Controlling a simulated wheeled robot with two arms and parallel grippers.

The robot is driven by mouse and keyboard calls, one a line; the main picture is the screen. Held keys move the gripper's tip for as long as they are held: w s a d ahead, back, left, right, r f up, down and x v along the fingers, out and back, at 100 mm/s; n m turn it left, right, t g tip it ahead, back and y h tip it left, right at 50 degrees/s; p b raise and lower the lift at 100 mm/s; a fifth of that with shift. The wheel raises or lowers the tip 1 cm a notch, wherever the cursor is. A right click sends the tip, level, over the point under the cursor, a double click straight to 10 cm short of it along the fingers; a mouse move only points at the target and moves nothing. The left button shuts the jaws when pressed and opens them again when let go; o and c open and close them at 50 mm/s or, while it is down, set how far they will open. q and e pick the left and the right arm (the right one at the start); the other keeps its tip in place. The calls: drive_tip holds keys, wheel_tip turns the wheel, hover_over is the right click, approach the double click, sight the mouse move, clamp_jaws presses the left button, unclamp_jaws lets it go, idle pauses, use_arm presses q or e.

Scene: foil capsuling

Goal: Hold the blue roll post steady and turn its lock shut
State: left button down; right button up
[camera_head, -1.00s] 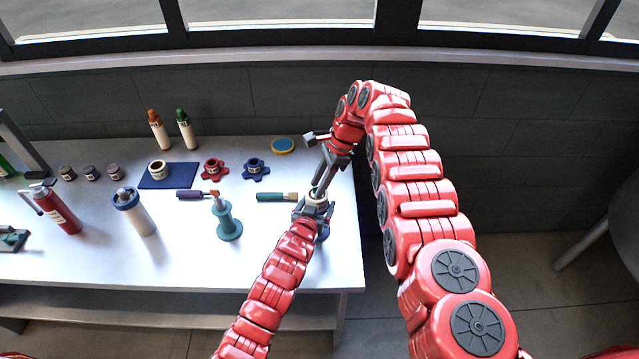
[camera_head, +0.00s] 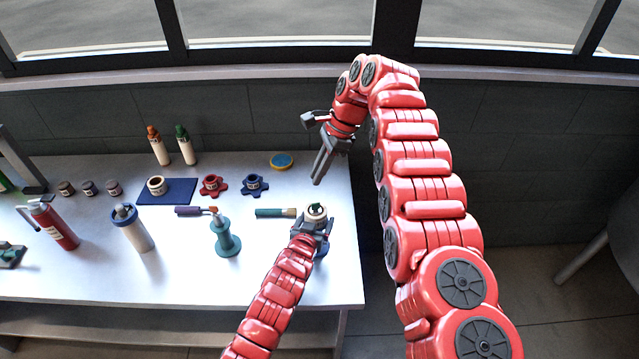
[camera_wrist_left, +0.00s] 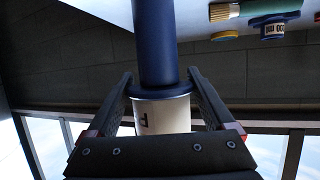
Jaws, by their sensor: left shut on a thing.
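The blue roll post (camera_head: 321,252) stands near the table's right edge. It carries a cream roll or collar (camera_head: 316,210) with a dark centre, mostly wrapped by my left gripper (camera_head: 312,228). In the left wrist view the dark blue post (camera_wrist_left: 155,40) runs between the two fingers, and the cream collar with a dark mark (camera_wrist_left: 162,115) sits by the palm. My left gripper is shut on the post. My right gripper (camera_head: 319,176) hangs above and behind the post, apart from it, fingers pointing down. Its finger gap is unclear. The lock's position cannot be made out.
Red (camera_head: 213,186) and blue (camera_head: 255,184) star-shaped pieces stand behind. The table's right edge is close to the post.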

drive_tip(key=w+f, duration=0.1)
drive_tip(key=f, duration=0.1)
drive_tip(key=w+d+f+t, duration=0.1)
drive_tip(key=w+f, duration=0.1)
drive_tip(key=f, duration=0.1)
drive_tip(key=w+d+f+t+y, duration=0.1)
drive_tip(key=w+f, duration=0.1)
drive_tip(key=shift+f+m, duration=0.3)
clamp_jaws()
wheel_tip(320, 180, down, 5)
drive_tip(key=w+d+m+t+y, duration=0.1)
drive_tip(key=w+d+t+y, duration=0.1)
drive_tip(key=t, duration=0.2)
drive_tip(key=s+d+r+m+t+y, duration=0.1)
drive_tip(key=s+d+r+m+t, duration=0.4)
drive_tip(key=d+m+t, duration=0.4)
drive_tip(key=s+a+m+t, duration=0.3)
drive_tip(key=s+a, duration=0.6)
drive_tip(key=m+h, duration=0.4)
approach(315, 205)
drive_tip(key=w, duration=0.7)
drive_tip(key=shift+f+m, duration=0.3)
drive_tip(key=shift+f, duration=0.1)
drive_tip(key=shift+w+f+y, duration=0.1)
drive_tip(key=shift+y, duration=0.3)
